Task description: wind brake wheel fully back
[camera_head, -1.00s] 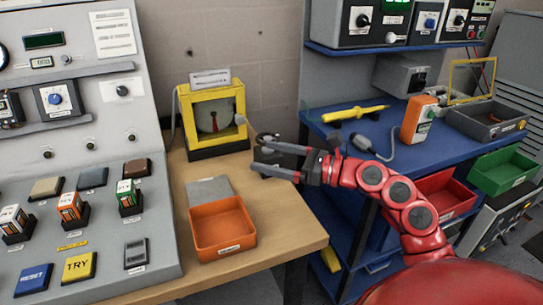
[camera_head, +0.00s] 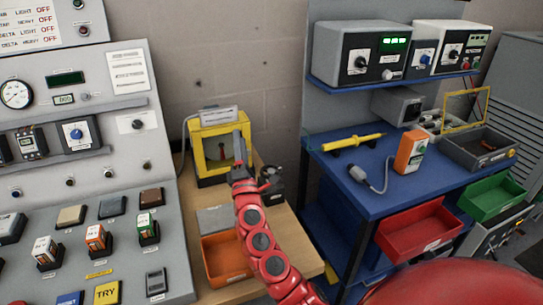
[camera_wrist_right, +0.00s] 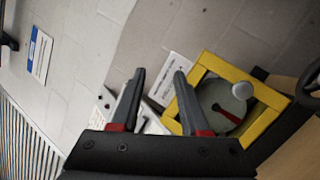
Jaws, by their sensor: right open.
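The yellow-framed unit (camera_head: 207,178) stands at the back of the wooden bench. In the right wrist view its yellow frame (camera_wrist_right: 272,96) surrounds a grey-green disc (camera_wrist_right: 222,106) with a dark red mark, and a pale round knob (camera_wrist_right: 242,90) sits in front. A black wheel-like part (camera_head: 270,185) stands on the bench right of the unit; a dark rim (camera_wrist_right: 312,78) shows at the right edge of the wrist view. My right gripper (camera_head: 239,146) is open and empty in front of the unit, partly hiding it. The wrist view shows its fingers (camera_wrist_right: 158,85) apart. My left gripper is not in view.
An orange tray (camera_head: 222,262) and a grey plate (camera_head: 213,218) lie on the bench under my right arm. The sloped control panel (camera_head: 85,190) is at the left. A blue shelf unit (camera_head: 360,185) with a yellow probe (camera_head: 354,142) stands at the right.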

